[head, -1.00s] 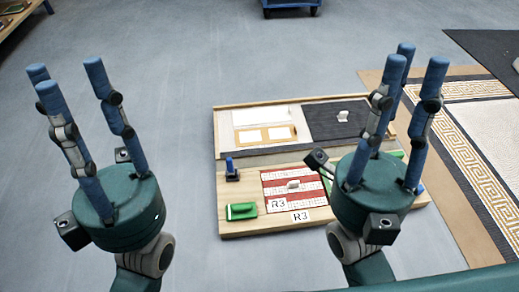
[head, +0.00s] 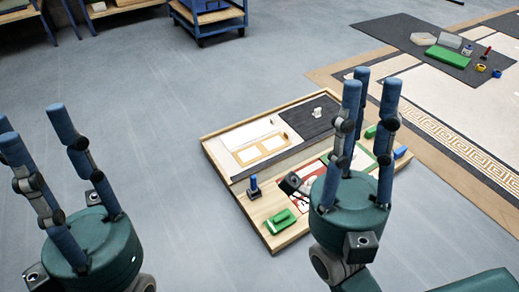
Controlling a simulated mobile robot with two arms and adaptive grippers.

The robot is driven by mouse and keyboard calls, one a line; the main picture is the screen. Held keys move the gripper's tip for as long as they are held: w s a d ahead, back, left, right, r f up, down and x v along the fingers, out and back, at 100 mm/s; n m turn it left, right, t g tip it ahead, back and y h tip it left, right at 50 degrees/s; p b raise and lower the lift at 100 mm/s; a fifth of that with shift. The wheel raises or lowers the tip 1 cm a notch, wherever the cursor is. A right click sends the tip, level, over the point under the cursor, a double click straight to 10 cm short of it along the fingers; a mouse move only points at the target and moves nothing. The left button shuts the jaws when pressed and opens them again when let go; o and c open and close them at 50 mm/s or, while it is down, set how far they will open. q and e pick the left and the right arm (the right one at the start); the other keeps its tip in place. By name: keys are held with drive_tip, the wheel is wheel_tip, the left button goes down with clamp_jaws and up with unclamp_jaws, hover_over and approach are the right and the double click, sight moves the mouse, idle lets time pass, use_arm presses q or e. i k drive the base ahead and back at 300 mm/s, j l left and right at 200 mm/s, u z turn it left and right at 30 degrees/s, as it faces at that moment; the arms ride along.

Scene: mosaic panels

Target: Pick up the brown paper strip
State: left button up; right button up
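A wooden board (head: 216,159) lies on the floor, in the middle of the head view. On its left panel is a tan-brown piece (head: 261,149) with two pale windows; I cannot tell whether this is the brown paper strip. No other brown strip stands out clearly. My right gripper (head: 368,86) is open and empty, its fingers pointing up, in front of the board's right part and hiding some of it. My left gripper (head: 34,130) is open and empty at the left edge, well apart from the board.
The board also bears a dark panel (head: 308,115), a blue-topped stamp-like tool (head: 254,187) and a green block (head: 281,221). A patterned mosaic floor (head: 440,128) lies to the right. A dark mat (head: 400,32) holds a green case (head: 447,57). A blue cart (head: 208,22) stands behind. Grey floor at left is clear.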

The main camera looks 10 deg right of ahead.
sight(248, 155)
drive_tip(key=i+j+z, duration=0.1)
drive_tip(key=j, duration=0.2)
drive_tip(key=i+j+z, duration=0.15)
drive_tip(key=j, duration=0.2)
drive_tip(key=i+j+z, duration=0.1)
drive_tip(key=j, duration=0.2)
drive_tip(key=i+j+z, duration=0.1)
drive_tip(key=j, duration=0.25)
drive_tip(key=i+j+z, duration=0.15)
drive_tip(key=j, duration=0.25)
